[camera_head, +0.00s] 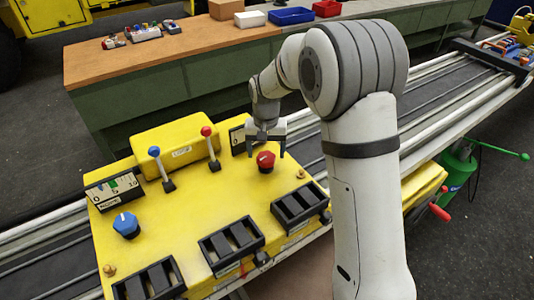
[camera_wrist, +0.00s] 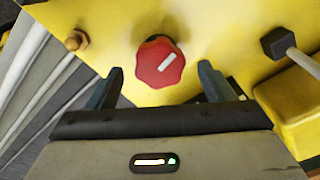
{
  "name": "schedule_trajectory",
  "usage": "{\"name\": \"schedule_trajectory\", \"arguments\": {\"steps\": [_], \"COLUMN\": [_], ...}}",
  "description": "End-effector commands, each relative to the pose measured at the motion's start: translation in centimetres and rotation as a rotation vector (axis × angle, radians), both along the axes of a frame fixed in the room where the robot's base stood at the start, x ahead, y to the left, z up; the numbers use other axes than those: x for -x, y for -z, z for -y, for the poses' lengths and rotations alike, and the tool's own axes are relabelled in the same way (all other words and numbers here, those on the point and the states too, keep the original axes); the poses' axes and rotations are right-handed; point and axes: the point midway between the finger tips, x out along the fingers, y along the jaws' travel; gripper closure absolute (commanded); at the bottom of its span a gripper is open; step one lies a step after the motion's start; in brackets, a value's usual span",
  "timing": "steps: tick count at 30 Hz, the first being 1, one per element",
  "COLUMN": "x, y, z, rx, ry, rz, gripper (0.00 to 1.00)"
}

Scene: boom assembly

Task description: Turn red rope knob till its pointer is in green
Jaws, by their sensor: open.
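The red knob (camera_head: 265,162) stands on the right part of the yellow control box (camera_head: 190,215). In the wrist view the red knob (camera_wrist: 152,72) has a scalloped edge and a white pointer line slanting up to the right. My gripper (camera_head: 266,153) is open above and just behind the knob in the head view. In the wrist view its two dark fingers (camera_wrist: 161,82) stand to either side of the knob, apart from it. The dark scale plate (camera_head: 238,139) behind the knob is mostly hidden by my gripper, and no green shows on it.
A blue knob (camera_head: 126,224) sits at the left below a scale (camera_head: 113,188) with a green patch. A blue-tipped lever (camera_head: 161,170) and a red-tipped lever (camera_head: 210,149) stand upright near the gripper. Black rocker switches (camera_head: 230,246) line the front edge.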

Motion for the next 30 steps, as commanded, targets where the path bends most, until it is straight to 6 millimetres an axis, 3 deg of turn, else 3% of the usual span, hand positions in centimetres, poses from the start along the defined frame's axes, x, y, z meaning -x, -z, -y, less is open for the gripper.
{"name": "schedule_trajectory", "arguments": {"steps": [6, 12, 30], "x": [-0.1, -0.1, 0.4], "y": [-3.8, -6.0, -7.0], "z": [0.0, 0.0, 0.7], "rx": [-0.001, 0.0, -0.002], "ry": [0.0, 0.0, 0.001], "rz": [0.004, 0.001, 0.008], "gripper": [0.25, 0.25, 0.25]}}
